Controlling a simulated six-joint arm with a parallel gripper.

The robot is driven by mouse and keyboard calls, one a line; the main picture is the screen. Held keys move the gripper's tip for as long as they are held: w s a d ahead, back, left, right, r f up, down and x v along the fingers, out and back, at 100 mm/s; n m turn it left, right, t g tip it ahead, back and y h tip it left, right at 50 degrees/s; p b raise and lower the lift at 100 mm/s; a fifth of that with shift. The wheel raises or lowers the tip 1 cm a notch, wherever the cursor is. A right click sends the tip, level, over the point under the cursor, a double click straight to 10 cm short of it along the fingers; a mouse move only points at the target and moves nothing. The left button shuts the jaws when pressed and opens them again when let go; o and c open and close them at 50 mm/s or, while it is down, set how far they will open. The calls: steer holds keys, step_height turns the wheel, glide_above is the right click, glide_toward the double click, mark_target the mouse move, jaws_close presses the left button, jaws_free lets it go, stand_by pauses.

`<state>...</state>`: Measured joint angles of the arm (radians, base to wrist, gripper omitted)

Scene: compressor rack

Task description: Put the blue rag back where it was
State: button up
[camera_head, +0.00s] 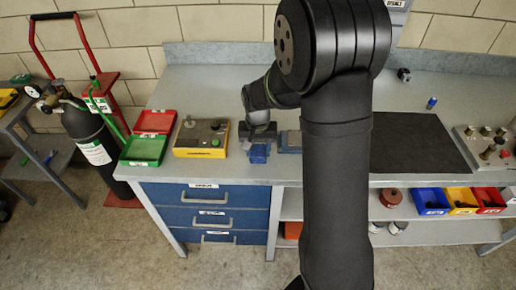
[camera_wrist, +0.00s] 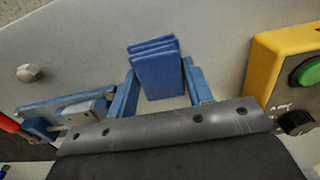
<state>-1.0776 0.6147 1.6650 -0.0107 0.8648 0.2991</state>
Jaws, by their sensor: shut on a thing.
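The blue rag (camera_wrist: 155,72), a folded stack of cloth, sits between the two blue fingers of my gripper (camera_wrist: 160,64) in the wrist view. My gripper is shut on it. In the head view the rag (camera_head: 259,154) shows below my gripper (camera_head: 259,146), near the front edge of the workbench (camera_head: 225,85). I cannot tell whether the rag touches the bench top.
A yellow control box (camera_head: 201,138) stands left of the rag, with red (camera_head: 156,121) and green (camera_head: 144,149) trays beyond it. A blue vise-like fixture (camera_wrist: 70,112) is close on the other side. A dark mat (camera_head: 420,143) lies farther right.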

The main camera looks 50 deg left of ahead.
mark_target(258, 150)
steer(key=o, duration=0.9)
steer(key=shift+o, duration=0.2)
step_height(258, 150, up, 12)
steer(key=shift+r, duration=0.15)
step_height(258, 150, down, 12)
steer(key=shift+f, duration=0.1)
steer(key=shift+r, duration=1.85)
